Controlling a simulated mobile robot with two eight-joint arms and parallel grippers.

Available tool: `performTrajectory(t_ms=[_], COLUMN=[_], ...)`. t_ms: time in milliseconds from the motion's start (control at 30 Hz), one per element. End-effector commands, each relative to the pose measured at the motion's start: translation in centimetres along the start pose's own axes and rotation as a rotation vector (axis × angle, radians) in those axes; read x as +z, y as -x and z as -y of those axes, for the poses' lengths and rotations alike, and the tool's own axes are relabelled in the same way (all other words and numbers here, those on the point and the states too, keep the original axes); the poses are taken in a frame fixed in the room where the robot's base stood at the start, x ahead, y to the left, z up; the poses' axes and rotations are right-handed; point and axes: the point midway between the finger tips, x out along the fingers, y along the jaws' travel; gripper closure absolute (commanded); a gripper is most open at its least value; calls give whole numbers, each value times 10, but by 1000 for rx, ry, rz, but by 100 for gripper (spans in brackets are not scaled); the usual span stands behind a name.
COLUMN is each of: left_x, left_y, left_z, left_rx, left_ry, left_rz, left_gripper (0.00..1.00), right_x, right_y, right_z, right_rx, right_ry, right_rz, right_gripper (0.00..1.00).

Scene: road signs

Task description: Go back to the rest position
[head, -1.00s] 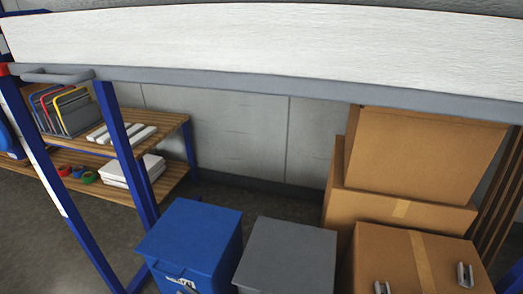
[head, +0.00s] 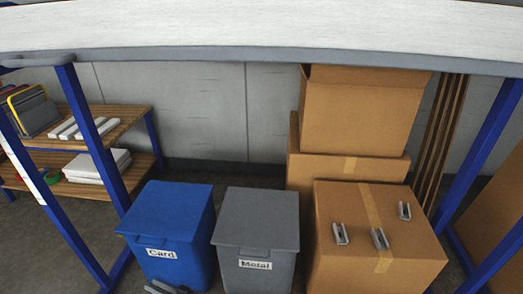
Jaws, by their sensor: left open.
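My left gripper (head: 165,287) shows only as dark fingertips at the bottom edge of the head view, in front of the blue bin labelled "Card" (head: 168,228). It is open, and I see nothing between its fingers. Most of it is cut off by the frame. My right gripper is not in view.
A grey bin labelled "Metal" (head: 257,235) stands right of the blue one. A cardboard box (head: 345,268) beside it carries several grey metal brackets (head: 380,239). More boxes (head: 365,112) are stacked behind. A white worktop (head: 260,28) spans the top, on blue posts. Wooden shelves (head: 127,122) stand left.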

Motion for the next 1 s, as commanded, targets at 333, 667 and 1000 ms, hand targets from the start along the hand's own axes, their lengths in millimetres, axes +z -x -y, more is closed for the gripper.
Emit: performTrajectory(t_ms=[333,667,1000], left_x=[-63,-95,-94], left_y=[-18,16,95], left_z=[37,111,204], left_rx=[247,591,982], left_ry=[-141,-246,-270], left_rz=[277,507,646], left_gripper=[53,53,53], right_x=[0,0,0], right_y=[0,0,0], right_z=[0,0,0], right_rx=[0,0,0], right_ry=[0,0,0], right_rz=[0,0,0], right_gripper=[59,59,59])
